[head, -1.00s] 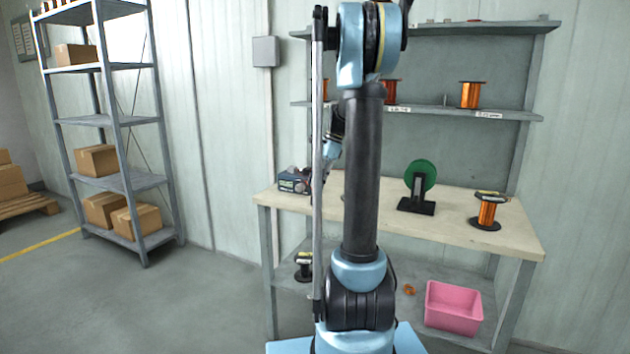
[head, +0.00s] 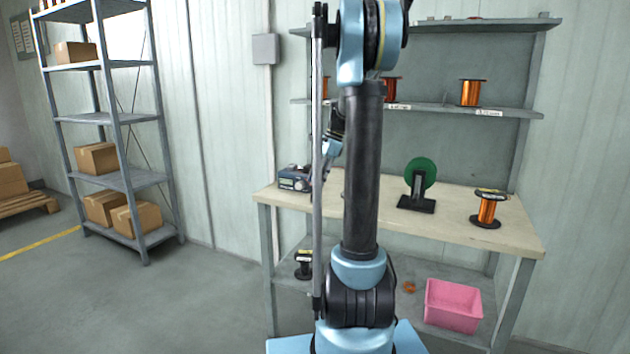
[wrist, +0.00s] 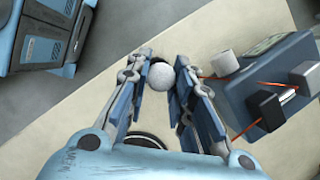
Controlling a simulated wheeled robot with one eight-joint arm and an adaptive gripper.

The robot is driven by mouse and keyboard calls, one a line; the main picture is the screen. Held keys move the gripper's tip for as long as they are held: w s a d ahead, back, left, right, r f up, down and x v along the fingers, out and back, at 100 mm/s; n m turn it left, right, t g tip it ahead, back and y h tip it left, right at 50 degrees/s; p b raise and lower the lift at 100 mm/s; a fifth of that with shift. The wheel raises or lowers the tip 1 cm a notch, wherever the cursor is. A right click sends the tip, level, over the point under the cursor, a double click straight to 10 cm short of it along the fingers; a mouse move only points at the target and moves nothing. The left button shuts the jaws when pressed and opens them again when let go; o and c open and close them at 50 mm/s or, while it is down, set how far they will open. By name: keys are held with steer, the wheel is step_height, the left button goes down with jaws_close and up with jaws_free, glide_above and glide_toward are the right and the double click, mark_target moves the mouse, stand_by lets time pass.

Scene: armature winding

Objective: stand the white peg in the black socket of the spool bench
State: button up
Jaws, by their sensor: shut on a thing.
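My gripper (wrist: 160,80) is shut on the white peg (wrist: 161,76) in the wrist view; the peg's round end shows between the fingertips. A small dark round shape (wrist: 143,52) shows just beyond the peg, partly covered by it and the left finger; it may be the black socket, but I cannot tell. I cannot tell whether the peg touches it. In the head view my arm hides the gripper and the peg. The spool bench (head: 455,225) has a pale top.
A blue-grey device (head: 293,179) sits at the bench's left end, close to the right finger in the wrist view (wrist: 262,85), with orange wires and a white cylinder (wrist: 224,64). A green spool on a stand (head: 421,175) and a copper spool (head: 487,208) stand to the right. A pink bin (head: 453,306) is below.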

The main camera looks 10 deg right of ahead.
steer(key=shift+f, duration=1.45)
stand_by(0.8)
steer(key=o, duration=1)
steer(key=shift+r, duration=0.15)
